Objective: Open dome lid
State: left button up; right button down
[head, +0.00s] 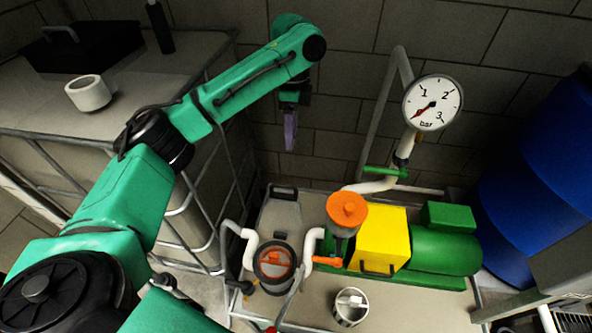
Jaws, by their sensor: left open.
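An orange round cap (347,209), the most dome-like lid in view, sits on top of a grey housing beside the yellow pump block. I cannot tell for certain that it is the dome lid. A round filter housing (275,264) with a dark rim and an orange part in its top stands left of it. My left gripper (290,138) hangs from the green arm, fingers down, in front of the block wall. It is open, up and left of the orange cap and apart from it. My right gripper is out of the picture.
A yellow block (378,240) and green motor (440,252) stand right of the cap. A pressure gauge (433,102) rises behind. A blue barrel (540,165) is at right. A white cup (89,93) stands on the caged tank at left.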

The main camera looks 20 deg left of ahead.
pick_arm(q)
jog(key=b, duration=0.1)
send_near(290, 186)
jog(key=f, duration=0.5)
jog(key=s+f, duration=0.1)
jog(key=f, duration=0.1)
jog(key=shift+d+f+p, duration=0.1)
jog(key=shift+f+p, duration=0.25)
jog(key=shift+w, duration=0.1)
grip_shut()
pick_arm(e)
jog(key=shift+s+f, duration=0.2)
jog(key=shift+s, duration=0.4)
